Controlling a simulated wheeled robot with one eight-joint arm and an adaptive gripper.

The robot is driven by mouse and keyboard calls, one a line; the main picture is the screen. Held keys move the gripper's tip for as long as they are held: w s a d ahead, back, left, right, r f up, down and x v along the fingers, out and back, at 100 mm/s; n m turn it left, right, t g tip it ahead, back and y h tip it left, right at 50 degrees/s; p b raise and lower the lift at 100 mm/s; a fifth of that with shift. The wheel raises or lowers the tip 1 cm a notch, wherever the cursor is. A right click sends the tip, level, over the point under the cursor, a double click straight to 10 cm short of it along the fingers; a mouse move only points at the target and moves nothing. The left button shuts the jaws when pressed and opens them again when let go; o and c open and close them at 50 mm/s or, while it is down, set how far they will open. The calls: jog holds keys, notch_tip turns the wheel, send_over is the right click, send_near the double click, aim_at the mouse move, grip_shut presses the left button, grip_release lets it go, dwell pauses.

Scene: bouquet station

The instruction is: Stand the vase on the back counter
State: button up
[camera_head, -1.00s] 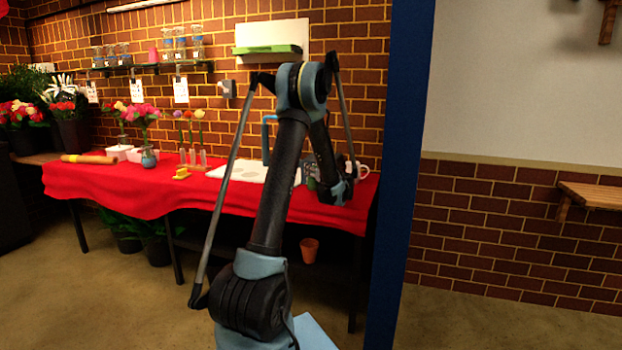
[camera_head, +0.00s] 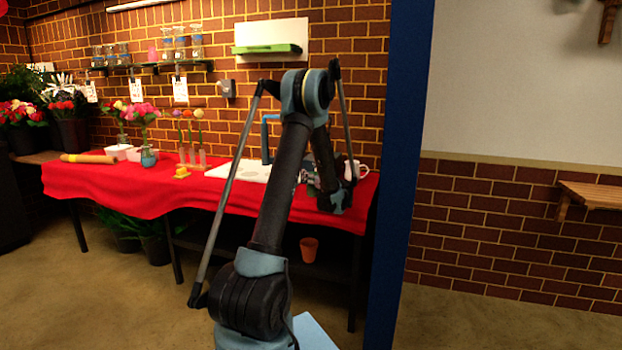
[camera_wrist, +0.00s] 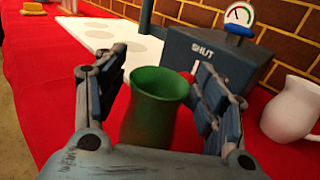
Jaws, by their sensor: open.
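The green vase (camera_wrist: 150,118) stands upright in the wrist view, its open mouth facing up, with red cloth around it. My gripper (camera_wrist: 158,70) is open, with one finger on each side of the vase. A narrow gap shows on the left; on the right I cannot tell whether the finger touches it. The vase's base is hidden behind my gripper's palm. In the head view my wrist (camera_head: 335,200) is over the right end of the red-covered counter (camera_head: 130,190), and I cannot make out the vase clearly there.
A grey box marked SHUT (camera_wrist: 215,55) with a gauge (camera_wrist: 239,15) stands just behind the vase. A white pitcher (camera_wrist: 288,110) is close on the right. A white board (camera_wrist: 115,38) lies to the left. A blue post (camera_head: 400,170) stands beside the counter's right end.

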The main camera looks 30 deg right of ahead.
jog(key=shift+r, duration=0.15)
jog(key=s+a, duration=0.1)
jog(key=s, duration=1.1)
jog(key=w+a+r+n+g+y, duration=0.15)
jog(key=a+n, duration=0.25)
jog(key=a, duration=0.5)
jog(key=w+a+r+n+g+y, duration=0.1)
jog(key=w+a+n+g+y, duration=0.2)
jog(key=a, duration=0.6)
jog(key=s+a+n+g+y, duration=0.1)
jog(key=s+a+n+g, duration=0.3)
jog(key=a, duration=0.6)
jog(key=s+a+n+y, duration=0.1)
jog(key=a+n, duration=0.6)
jog(key=a, duration=0.3)
jog(key=s+a+f+n+g, duration=0.4)
jog(key=s+a+n, duration=0.4)
jog(key=s+a, duration=0.45)
jog(key=s+f+n+g+h, duration=0.1)
jog(key=s+f+n+h, duration=0.1)
jog(key=s+n, duration=0.3)
jog(key=s+f+n+g+h, duration=0.2)
jog(key=s+n, duration=0.4)
jog(key=s, duration=0.6)
notch_tip(320, 180, down, 3)
jog(key=shift+s+a+r+h, duration=0.2)
jog(key=shift+s+a+h, duration=0.15)
jog(key=shift+a+h, duration=0.1)
